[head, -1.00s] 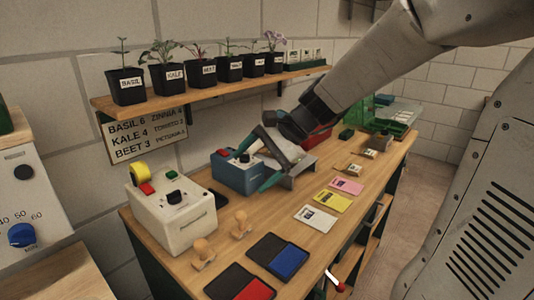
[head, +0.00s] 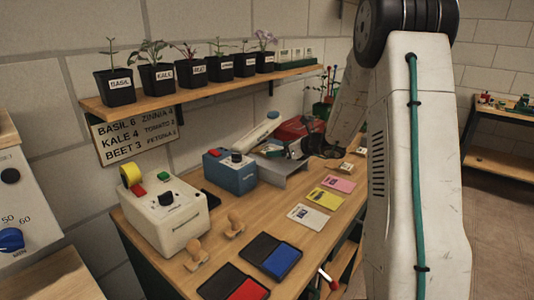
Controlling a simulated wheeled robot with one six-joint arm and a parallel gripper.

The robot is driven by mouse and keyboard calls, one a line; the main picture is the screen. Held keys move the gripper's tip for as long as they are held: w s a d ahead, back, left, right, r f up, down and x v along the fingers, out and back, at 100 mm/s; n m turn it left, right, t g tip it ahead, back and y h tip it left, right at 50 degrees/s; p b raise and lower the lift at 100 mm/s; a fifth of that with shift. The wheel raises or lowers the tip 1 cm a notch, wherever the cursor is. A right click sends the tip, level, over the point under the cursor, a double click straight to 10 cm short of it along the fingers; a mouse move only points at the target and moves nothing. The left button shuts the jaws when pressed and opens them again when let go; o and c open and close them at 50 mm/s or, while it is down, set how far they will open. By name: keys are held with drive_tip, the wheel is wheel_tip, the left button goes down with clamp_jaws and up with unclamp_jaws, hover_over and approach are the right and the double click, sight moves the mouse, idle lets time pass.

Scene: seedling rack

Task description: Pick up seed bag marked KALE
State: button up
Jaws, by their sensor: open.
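Small tan bags with pale labels lie on the right part of the workbench; one (head: 346,168) is beside my arm and another (head: 361,151) is partly behind it. Their labels are too small to read, so I cannot tell which is marked KALE. My arm hides the bench's far right end.
Pink, yellow and white cards (head: 309,216) lie in front of the bags. A blue box (head: 229,171), a white box (head: 165,212), stamps and ink pads (head: 270,256) fill the left. Potted seedlings, one labelled KALE (head: 157,78), stand on the shelf (head: 205,87) above.

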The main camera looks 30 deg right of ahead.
sight(268, 150)
drive_tip(key=x, duration=0.4)
drive_tip(key=shift+a+f, duration=0.1)
drive_tip(key=shift+a, duration=0.05)
drive_tip(key=c, duration=1.1)
drive_tip(key=shift+c, duration=0.2)
